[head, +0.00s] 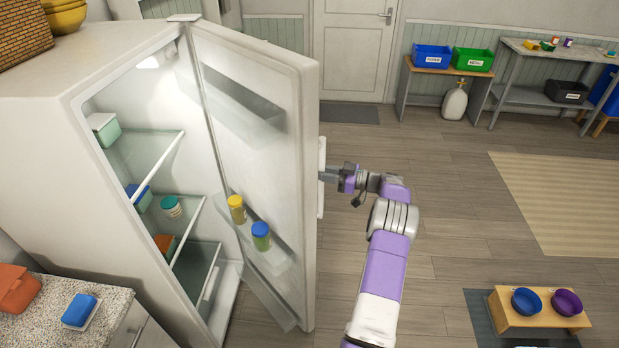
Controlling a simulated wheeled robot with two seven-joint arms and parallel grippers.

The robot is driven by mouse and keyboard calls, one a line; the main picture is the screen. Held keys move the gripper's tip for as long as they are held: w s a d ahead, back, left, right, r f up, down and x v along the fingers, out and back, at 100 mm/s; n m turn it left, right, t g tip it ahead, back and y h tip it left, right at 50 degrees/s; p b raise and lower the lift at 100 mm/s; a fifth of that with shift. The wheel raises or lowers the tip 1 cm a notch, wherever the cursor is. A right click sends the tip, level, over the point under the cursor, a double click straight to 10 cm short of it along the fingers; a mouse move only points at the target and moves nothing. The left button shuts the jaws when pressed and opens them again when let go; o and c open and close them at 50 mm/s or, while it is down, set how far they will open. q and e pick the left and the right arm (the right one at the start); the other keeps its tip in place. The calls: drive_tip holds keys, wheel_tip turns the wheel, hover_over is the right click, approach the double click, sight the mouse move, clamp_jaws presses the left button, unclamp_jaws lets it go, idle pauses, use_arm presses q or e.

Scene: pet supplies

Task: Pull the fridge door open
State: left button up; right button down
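The white fridge (62,150) stands at the left with its door (284,150) swung wide open. Its lit inside and shelves show. The white handle (321,205) is on the door's outer side, facing right. My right arm reaches up from the bottom, and my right gripper (325,176) is at the handle, its fingers around the bar and seemingly closed on it. The outer face of the door is mostly hidden. My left gripper is not in view.
Door shelves hold a yellow-lidded jar (236,209) and a blue-lidded jar (261,236). A counter (105,322) with a blue sponge-like block (79,310) is at lower left. A wooden stand with two bowls (520,320) is at lower right.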

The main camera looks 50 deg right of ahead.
drive_tip(key=shift+w+r, duration=0.3)
drive_tip(key=shift+w, duration=0.05)
drive_tip(key=c, duration=1.2)
unclamp_jaws()
drive_tip(key=shift+w, duration=0.1)
drive_tip(key=shift+o, duration=0.9)
drive_tip(key=shift+w+f, duration=0.2)
drive_tip(key=shift+w, duration=0.05)
drive_tip(key=v, duration=0.8)
drive_tip(key=shift+b, duration=0.35)
